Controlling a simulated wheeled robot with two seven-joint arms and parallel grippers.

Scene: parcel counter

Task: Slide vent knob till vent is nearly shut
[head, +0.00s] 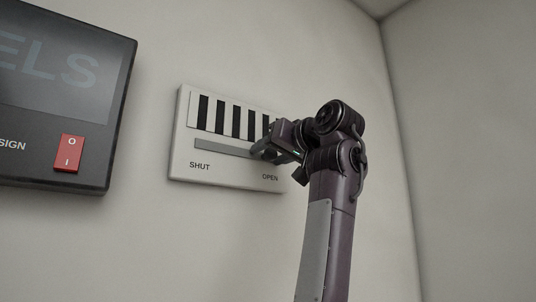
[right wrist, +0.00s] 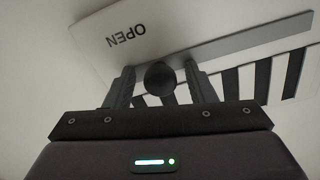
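The vent (head: 181,135) is a white wall plate with dark slots, a grey slide track (head: 222,149) and the words SHUT at left and OPEN at right. Its dark slots show wide gaps. In the right wrist view the round dark vent knob (right wrist: 160,78) stands at the OPEN end, between the two fingers of my right gripper (right wrist: 163,82). Gaps show on both sides of the knob, so the fingers are apart around it. In the head view my right gripper (head: 259,150) covers the knob and the track's right end. My left gripper is not in view.
A dark sign box (head: 110,125) with a red rocker switch (head: 68,153) is on the wall to the left of the vent. A room corner and bare wall (head: 460,150) are on the right. The wall between the box and the vent is clear.

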